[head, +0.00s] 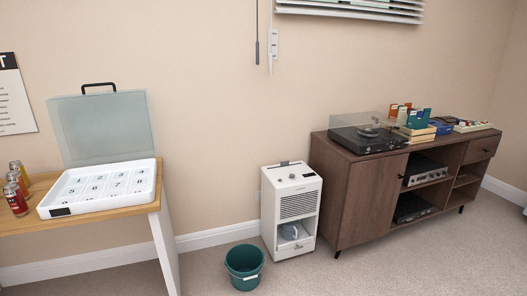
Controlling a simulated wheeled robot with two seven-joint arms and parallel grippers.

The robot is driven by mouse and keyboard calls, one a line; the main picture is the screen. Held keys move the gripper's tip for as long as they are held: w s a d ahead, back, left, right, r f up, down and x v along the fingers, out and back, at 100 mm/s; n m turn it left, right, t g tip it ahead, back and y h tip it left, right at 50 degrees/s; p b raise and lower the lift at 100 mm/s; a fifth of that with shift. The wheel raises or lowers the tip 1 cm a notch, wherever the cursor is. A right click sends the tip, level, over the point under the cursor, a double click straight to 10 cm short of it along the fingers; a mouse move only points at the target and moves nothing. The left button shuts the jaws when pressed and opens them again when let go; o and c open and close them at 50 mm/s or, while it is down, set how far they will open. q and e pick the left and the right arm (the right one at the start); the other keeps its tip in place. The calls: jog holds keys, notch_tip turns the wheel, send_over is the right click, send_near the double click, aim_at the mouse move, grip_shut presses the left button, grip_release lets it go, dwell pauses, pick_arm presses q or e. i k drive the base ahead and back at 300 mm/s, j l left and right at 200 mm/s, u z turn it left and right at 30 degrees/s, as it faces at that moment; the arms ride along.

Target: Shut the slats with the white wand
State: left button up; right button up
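The lower part of a white slatted blind (350,10) shows at the top edge, and the rest is cut off. The visible slats look tilted with dark gaps between them. Left of the blind, a thin cord with a dark grey end piece (257,52) hangs against the wall. Close to its right hangs a slim white piece (273,44) with small markings and a thin tail below; I cannot tell whether it is the wand. Neither of my grippers is in view.
A white dehumidifier-like unit (291,190) and a green bin (244,262) stand on the floor below. A wooden table (100,213) with a lidded white tray (146,190) is left. A brown sideboard (370,195) with a turntable (368,138) is right. Carpet in front is clear.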

aim_at(271, 54)
jog(key=i+l, duration=0.15)
jog(key=i, duration=0.25)
jog(key=i+l, duration=0.15)
jog(key=i, duration=0.3)
jog(key=i+l, duration=0.15)
jog(key=i, duration=0.25)
jog(key=i+l, duration=0.1)
jog(key=i, duration=0.3)
jog(key=u, duration=0.05)
